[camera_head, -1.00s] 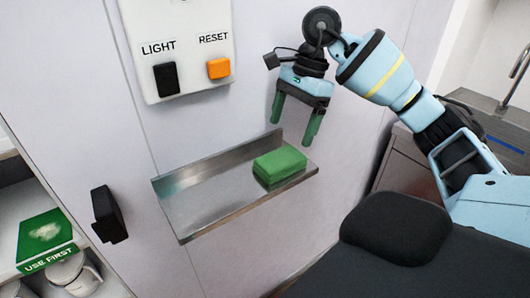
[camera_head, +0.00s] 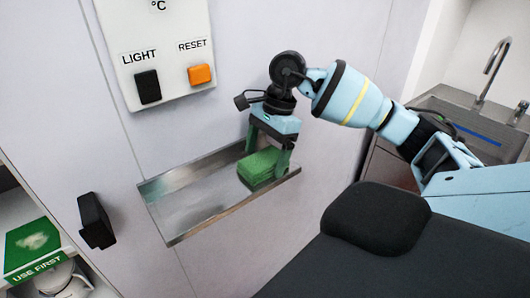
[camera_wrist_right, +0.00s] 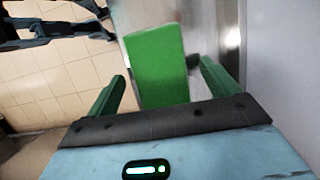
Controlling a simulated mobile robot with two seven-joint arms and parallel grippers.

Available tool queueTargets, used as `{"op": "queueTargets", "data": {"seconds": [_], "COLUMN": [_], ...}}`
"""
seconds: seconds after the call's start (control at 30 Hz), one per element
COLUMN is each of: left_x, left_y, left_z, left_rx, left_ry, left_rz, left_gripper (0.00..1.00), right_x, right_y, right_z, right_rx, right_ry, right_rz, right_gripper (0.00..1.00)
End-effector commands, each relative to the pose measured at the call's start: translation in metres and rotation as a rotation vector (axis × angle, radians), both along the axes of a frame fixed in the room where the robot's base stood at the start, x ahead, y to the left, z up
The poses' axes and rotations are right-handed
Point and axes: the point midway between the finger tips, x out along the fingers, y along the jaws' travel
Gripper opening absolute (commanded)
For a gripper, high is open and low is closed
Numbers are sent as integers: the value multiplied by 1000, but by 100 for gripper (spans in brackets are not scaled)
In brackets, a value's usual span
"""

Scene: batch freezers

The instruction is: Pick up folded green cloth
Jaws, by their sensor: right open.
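The folded green cloth (camera_head: 259,169) lies on the right part of a metal wall shelf (camera_head: 195,208). My right gripper (camera_head: 267,158) is open and has come down over the cloth, with its fingers at either side of it in the head view. In the right wrist view the green cloth (camera_wrist_right: 158,68) shows ahead, between the two open green fingers of the gripper (camera_wrist_right: 162,88). I cannot tell whether the fingers touch the cloth. My left gripper is not in view.
A panel above the shelf has a black LIGHT switch (camera_head: 147,87) and an orange RESET switch (camera_head: 200,75). A black handle (camera_head: 96,221) juts from the door at left. A green USE FIRST box (camera_head: 37,249) stands at lower left. A sink (camera_head: 470,118) is at right.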

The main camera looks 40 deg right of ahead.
Motion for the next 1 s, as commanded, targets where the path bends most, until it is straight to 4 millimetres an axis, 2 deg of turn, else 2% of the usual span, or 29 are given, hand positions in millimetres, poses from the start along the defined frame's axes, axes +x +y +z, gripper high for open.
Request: {"op": "queueTargets", "data": {"seconds": [0.1, 0.3, 0.7, 1.0], "left_x": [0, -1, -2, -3], "left_y": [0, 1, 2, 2], "left_z": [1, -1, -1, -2], "left_rx": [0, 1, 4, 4], "left_ry": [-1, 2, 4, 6], "left_rz": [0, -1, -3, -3], "left_gripper": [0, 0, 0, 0], "right_x": [0, 0, 0, 0], "right_y": [2, 2, 2, 2], "right_z": [-7, -8, -7, -5], "right_rx": [0, 0, 0, 0], "right_ry": [1, 1, 1, 0], "right_rz": [0, 0, 0, 0], "right_gripper": [87, 87, 39, 39]}}
